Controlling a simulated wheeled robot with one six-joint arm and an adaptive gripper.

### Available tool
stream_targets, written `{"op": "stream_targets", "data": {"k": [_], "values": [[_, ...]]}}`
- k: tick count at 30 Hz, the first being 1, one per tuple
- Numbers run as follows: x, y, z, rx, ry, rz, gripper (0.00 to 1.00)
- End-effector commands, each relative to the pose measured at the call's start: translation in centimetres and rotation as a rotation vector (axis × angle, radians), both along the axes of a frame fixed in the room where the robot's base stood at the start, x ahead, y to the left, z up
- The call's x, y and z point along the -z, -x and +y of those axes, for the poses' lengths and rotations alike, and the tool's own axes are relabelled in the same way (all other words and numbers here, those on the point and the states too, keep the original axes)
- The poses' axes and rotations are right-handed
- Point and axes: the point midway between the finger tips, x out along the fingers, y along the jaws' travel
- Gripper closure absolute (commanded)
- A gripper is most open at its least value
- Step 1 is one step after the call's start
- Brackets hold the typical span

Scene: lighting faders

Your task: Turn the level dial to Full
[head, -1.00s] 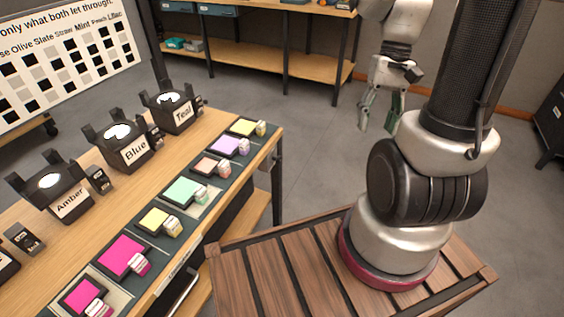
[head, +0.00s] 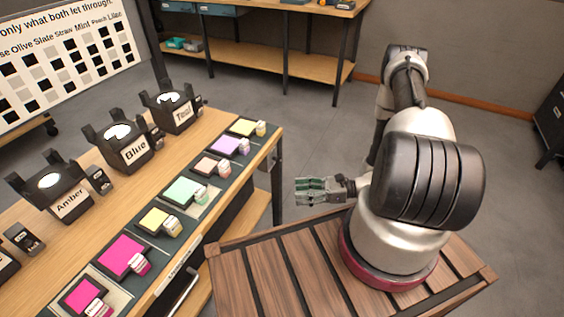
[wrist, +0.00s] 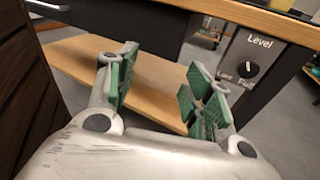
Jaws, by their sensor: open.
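The level dial (wrist: 247,69) is a small dark round knob on a grey plate in the wrist view. The plate reads "Level" above the knob, with "Low" at its lower left and "Full" at its lower right. In the head view, my gripper (head: 311,191) is beside the table's right side; the dial does not show there.
The wooden table (head: 221,122) carries lamps labelled Amber, Blue and Teal (head: 175,112), and a row of coloured tiles. A wooden lower shelf (wrist: 160,75) lies beyond the fingers. Open floor (head: 310,130) lies behind my arm.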

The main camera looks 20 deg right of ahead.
Motion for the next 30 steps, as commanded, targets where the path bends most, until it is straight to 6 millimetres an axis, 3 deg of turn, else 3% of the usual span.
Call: {"op": "stream_targets", "data": {"k": [1, 3, 6, 9, 14, 24, 30], "values": [[1.5, -1.5, 0.0, 0.084, -0.018, 0.0, 0.49], [2.2, -4.6, -0.9, 0.194, -0.024, -0.031, 0.49], [1.7, -8.6, -2.7, 0.314, -0.017, -0.096, 0.49], [1.1, -10.6, -3.7, 0.389, -0.024, -0.132, 0.49], [0.5, -11.8, -3.0, 0.405, -0.032, -0.16, 0.49], [0.5, -15.5, 0.8, 0.402, -0.033, -0.159, 0.49], [0.5, -16.3, 1.6, 0.404, -0.033, -0.157, 0.49]]}}
